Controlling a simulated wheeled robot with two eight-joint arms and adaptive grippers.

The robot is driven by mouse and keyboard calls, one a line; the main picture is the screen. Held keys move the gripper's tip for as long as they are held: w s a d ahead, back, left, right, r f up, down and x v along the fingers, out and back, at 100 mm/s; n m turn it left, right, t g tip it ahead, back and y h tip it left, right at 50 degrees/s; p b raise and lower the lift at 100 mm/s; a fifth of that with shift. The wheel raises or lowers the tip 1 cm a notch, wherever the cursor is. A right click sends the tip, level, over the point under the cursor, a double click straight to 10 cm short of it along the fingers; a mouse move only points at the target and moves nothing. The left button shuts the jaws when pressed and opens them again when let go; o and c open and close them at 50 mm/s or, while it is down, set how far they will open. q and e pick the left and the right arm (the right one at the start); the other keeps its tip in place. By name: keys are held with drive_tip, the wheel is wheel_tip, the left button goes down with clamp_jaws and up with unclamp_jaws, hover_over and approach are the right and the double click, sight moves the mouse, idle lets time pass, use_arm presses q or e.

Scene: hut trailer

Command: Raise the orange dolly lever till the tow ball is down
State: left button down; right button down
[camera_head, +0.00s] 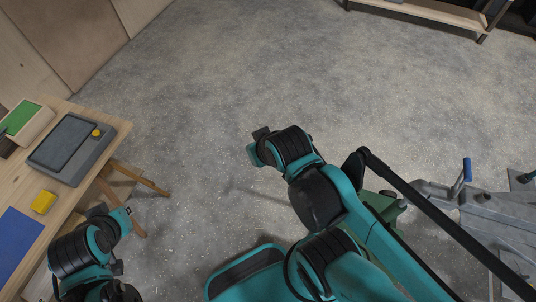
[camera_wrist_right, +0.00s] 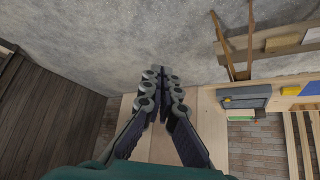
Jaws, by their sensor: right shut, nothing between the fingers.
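No orange lever and no tow ball can be made out in either view. In the head view a long black bar (camera_head: 440,222) slants down to the right beside my right arm. A green part (camera_head: 385,204) shows beneath it, partly hidden by the arm. Grey metal coupling parts (camera_head: 497,212) with a blue-handled lever (camera_head: 467,169) are at the right edge. My right gripper (camera_head: 257,145) is left of the bar, apart from it; in the right wrist view its fingers (camera_wrist_right: 163,76) are together and empty. My left gripper (camera_head: 122,217) is at lower left by the bench, its fingers unclear.
A wooden workbench (camera_head: 60,190) stands at the left with a grey device (camera_head: 72,150), a yellow block (camera_head: 43,202) and a blue sheet (camera_head: 17,240). A low shelf (camera_head: 425,10) is at the top right. The concrete floor (camera_head: 220,80) between is clear.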

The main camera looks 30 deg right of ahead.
drive_tip(key=w+d+f+n+g+h+b, duration=0.1)
drive_tip(key=w+d+f+n+g+b, duration=0.15)
drive_tip(key=w+f, duration=0.55)
drive_tip(key=w+d+f+n+g+h+b, duration=0.1)
drive_tip(key=w+d+f+n+g, duration=0.2)
drive_tip(key=w, duration=0.8)
drive_tip(key=w+d+f+n+g+b, duration=0.1)
drive_tip(key=d+f, duration=0.1)
drive_tip(key=f, duration=0.7)
drive_tip(key=w+d+f+g+b, duration=0.1)
drive_tip(key=w+f+g, duration=0.1)
drive_tip(key=f, duration=0.7)
drive_tip(key=w+d+f+n+g, duration=0.1)
drive_tip(key=w+d+f, duration=0.1)
drive_tip(key=f, duration=0.7)
drive_tip(key=shift+w+d+n+h+b, duration=0.15)
drive_tip(key=shift+d+n+h+b, duration=0.15)
drive_tip(key=shift+n+b, duration=0.1)
drive_tip(key=shift+g, duration=0.25)
